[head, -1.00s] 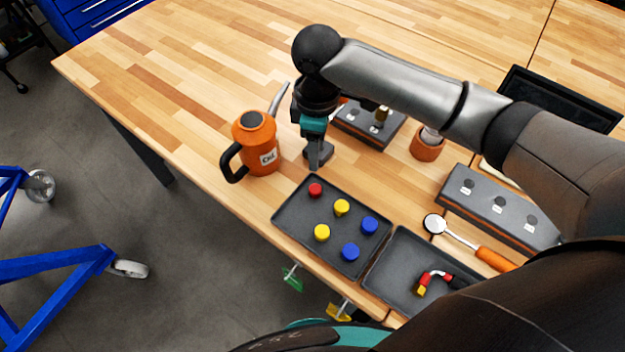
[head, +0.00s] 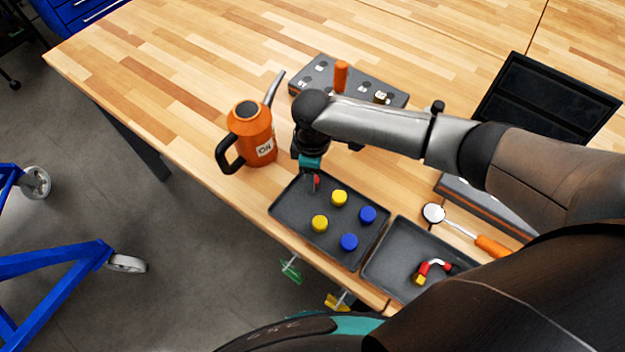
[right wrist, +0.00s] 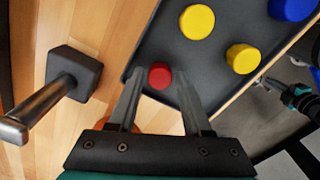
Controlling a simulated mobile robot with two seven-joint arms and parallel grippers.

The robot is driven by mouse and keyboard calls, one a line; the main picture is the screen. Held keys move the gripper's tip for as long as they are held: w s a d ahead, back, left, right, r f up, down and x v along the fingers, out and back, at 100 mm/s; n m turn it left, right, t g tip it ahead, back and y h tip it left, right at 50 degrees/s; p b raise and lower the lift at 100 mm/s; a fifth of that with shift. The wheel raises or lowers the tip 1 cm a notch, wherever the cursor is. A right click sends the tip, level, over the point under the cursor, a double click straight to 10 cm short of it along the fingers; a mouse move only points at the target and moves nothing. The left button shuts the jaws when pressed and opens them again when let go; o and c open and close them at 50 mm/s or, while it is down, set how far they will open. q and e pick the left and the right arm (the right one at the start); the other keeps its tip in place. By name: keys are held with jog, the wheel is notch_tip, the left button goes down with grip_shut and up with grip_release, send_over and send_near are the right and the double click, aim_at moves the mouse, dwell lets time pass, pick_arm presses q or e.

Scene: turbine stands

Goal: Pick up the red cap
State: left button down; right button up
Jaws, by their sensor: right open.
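The red cap (head: 316,181) lies in the dark left tray (head: 290,212), near the tray's far left corner. In the head view my right gripper (head: 313,188) is over it and partly hides it. In the right wrist view the red cap (right wrist: 160,75) shows between the open fingertips of my right gripper (right wrist: 157,88). The fingers are on either side of it, and nothing is held. I cannot tell whether a finger touches it. My left gripper is not in view.
Yellow caps (head: 339,198) and blue caps (head: 368,215) share the tray. An orange oil can (head: 250,135) stands close left of my right gripper. A second tray (head: 385,268) holds a magnet-like part (head: 432,270). A mirror tool (head: 470,233) lies to the right.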

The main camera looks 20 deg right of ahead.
grip_shut()
dwell(0.3)
dwell(1.1)
